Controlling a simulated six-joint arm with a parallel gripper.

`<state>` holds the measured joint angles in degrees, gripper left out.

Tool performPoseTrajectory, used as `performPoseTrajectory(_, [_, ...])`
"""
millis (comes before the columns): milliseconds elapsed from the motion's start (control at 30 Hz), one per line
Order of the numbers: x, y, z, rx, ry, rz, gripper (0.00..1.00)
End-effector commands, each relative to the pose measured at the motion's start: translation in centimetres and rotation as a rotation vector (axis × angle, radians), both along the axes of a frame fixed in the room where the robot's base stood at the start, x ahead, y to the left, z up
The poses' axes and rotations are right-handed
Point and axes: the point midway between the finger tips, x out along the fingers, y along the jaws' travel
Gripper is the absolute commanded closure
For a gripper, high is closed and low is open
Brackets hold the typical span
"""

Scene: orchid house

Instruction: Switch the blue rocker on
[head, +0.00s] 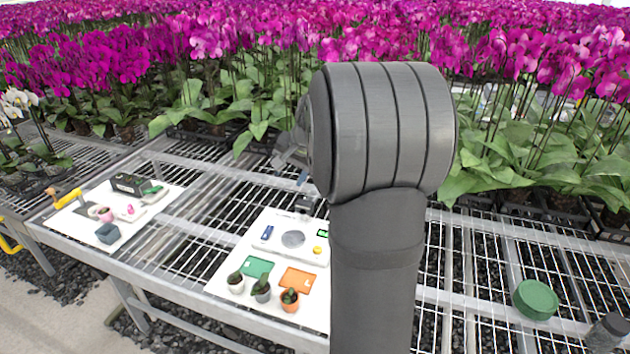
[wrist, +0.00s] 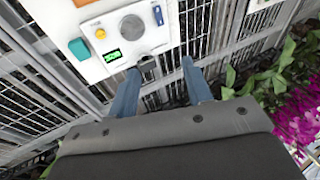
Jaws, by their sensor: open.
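The blue rocker (head: 267,233) sits at the left of a white control unit (head: 283,249) on the bench. It also shows in the wrist view (wrist: 158,15) near the top, with a pale mark on it; I cannot tell which way it is tipped. Beside it are a round grey dial (wrist: 131,27), a lit green display (wrist: 112,56) and a yellow button (wrist: 100,33). My gripper (wrist: 160,66) is open, its two blue fingers apart beyond the unit's back edge, clear of the rocker. In the head view my arm hides most of the gripper.
A small dark object (wrist: 147,66) shows between the fingers at the unit's back edge. Green (head: 257,268) and orange (head: 298,281) squares and several small potted plants lie in front. A green round lid (head: 535,299) is at right. Orchids (head: 100,65) stand behind.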

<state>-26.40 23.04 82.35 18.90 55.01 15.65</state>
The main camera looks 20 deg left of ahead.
Motion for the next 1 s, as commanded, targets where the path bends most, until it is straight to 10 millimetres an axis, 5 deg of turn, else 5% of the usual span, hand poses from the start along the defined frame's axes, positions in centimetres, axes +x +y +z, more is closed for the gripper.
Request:
performPoseTrajectory(33, [0.0, 0.3, -0.1, 0.006, -0.004, 0.005, 0.65])
performPoseTrajectory(233, [0.5, 4.6, -1.2, 0.101, -0.084, 0.055, 1.00])
performPoseTrajectory(600, [1.7, 15.0, -4.5, 0.287, -0.385, 0.060, 1.00])
performPoseTrajectory(800, [2.0, 17.5, -7.2, 0.261, -0.537, -0.014, 1.00])
performPoseTrajectory(1000, [1.5, 17.8, -10.8, 0.134, -0.660, -0.106, 1.00])
